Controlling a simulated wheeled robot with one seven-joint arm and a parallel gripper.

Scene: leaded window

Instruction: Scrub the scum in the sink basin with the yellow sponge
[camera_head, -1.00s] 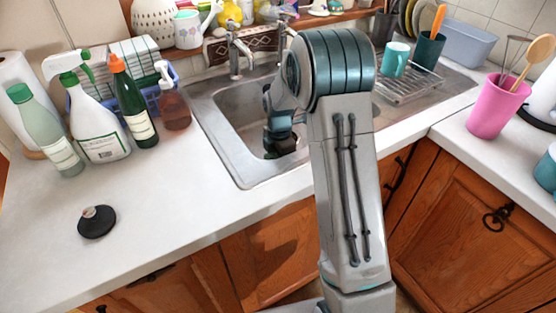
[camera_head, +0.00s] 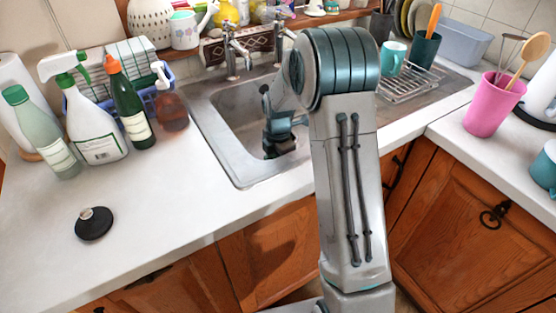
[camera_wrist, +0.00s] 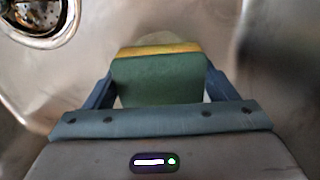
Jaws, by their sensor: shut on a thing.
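The sponge (camera_wrist: 158,78) shows a green face and a thin yellow edge in the wrist view. My gripper (camera_wrist: 160,88) is shut on it, one finger on each side. In the head view, my gripper (camera_head: 279,148) is down inside the metal sink basin (camera_head: 232,110), partly behind my arm, and the sponge cannot be made out there. A pale patch (camera_wrist: 208,97) shows at the sponge's edge in the wrist view; I cannot tell whether it is scum. Whether the sponge touches the basin floor is unclear.
The drain (camera_wrist: 38,14) lies at the upper left of the wrist view. Taps (camera_head: 232,52) stand behind the basin. A spray bottle (camera_head: 95,125) and other bottles stand left, near a black plug (camera_head: 94,223). A wire rack (camera_head: 408,84) and pink cup (camera_head: 492,105) are right.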

